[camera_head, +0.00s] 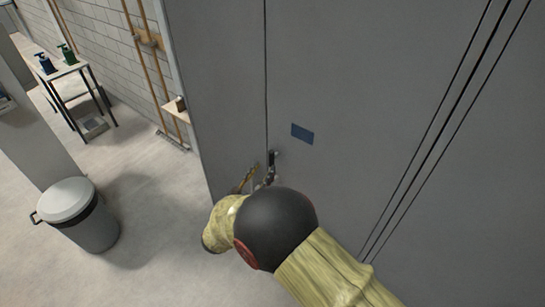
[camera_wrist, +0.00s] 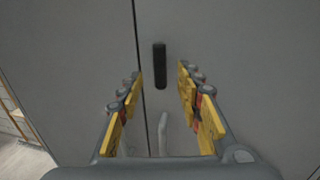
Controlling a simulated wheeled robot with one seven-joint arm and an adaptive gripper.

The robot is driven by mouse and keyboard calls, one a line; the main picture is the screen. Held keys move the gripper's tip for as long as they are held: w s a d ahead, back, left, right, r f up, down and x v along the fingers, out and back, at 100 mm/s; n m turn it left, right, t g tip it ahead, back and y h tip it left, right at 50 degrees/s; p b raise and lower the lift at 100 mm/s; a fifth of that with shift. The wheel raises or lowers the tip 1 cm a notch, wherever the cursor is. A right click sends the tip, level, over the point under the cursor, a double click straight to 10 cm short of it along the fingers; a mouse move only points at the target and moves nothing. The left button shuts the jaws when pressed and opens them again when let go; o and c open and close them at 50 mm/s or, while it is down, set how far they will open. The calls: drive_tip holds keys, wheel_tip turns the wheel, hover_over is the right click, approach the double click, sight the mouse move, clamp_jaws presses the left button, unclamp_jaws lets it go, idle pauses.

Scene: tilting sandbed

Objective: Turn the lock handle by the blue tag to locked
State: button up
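The blue tag (camera_head: 302,133) is a flat rectangle on the grey door panel, right of the vertical seam. A short dark handle (camera_head: 272,157) is on the panel by the seam, below and left of the tag. In the wrist view the dark handle (camera_wrist: 159,66) stands upright, just beyond the fingertips. A pale grey lever-like piece (camera_wrist: 162,132) shows lower, between the fingers; I cannot tell whether it is touched. My gripper (camera_wrist: 160,92) is open, its yellow-padded fingers apart on either side. In the head view my arm partly hides the gripper (camera_head: 257,180).
A grey bin (camera_head: 92,225) with a pale lid stands on the floor at left. A narrow table (camera_head: 60,72) with blue and green pump bottles is at the back left. A small wall shelf (camera_head: 177,111) is behind the panel's left edge. Floor between is clear.

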sight(270, 161)
drive_tip(key=x, duration=0.6)
drive_tip(key=shift+w+d, duration=0.2)
drive_tip(key=shift+w, duration=0.2)
drive_tip(key=shift+c, duration=0.8)
drive_tip(key=c, duration=0.7)
clamp_jaws()
